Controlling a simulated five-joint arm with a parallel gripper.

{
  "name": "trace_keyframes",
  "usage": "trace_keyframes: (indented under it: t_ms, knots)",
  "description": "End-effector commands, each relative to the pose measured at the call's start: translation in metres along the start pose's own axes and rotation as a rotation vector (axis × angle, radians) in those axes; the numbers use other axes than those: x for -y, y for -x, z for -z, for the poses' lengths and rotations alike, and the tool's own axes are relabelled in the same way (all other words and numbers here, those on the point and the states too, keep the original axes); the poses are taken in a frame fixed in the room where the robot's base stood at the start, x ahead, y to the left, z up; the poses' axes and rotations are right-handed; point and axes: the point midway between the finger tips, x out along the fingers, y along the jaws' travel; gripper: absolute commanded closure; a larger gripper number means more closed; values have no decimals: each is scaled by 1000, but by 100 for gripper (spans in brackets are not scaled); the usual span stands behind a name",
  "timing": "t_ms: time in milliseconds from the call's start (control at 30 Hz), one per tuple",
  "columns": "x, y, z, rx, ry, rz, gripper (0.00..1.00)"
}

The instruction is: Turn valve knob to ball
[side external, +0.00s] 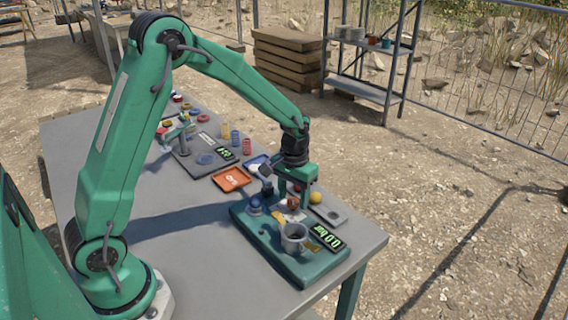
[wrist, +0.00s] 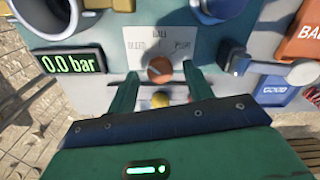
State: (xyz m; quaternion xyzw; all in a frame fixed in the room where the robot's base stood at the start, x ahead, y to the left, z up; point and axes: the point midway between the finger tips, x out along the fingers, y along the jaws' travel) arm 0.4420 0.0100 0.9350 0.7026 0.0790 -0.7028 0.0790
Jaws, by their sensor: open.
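The valve knob (wrist: 159,69) is a round orange-brown knob below a pale label plate (wrist: 160,42) in the wrist view. The plate reads BALL at the top, with a word to the left like BLEED and one to the right like PUMP. I cannot tell where the knob points. My gripper (wrist: 159,73) is open, with its green fingertips on either side of the knob and gaps showing. In the side view the knob (side external: 293,203) is a small red shape under my gripper (side external: 292,198), on the teal panel (side external: 280,262).
A yellow ball (wrist: 158,99) shows between my fingers, beyond the knob. A grey cup (side external: 293,238) stands on the panel. A blue knob (side external: 255,203) sits at its left. An orange tray (side external: 231,179) lies behind.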

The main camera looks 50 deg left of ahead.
Motion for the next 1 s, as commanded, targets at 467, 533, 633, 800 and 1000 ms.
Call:
trace_keyframes:
  t_ms: [467,533,633,800,1000]
  knots:
    - [0,-6,0,0,0,0,63]
    - [0,-6,0,0,0,0,76]
    - [0,-6,0,0,0,0,94]
    - [0,-6,0,0,-4,0,94]
    - [0,-6,0,0,-38,0,94]
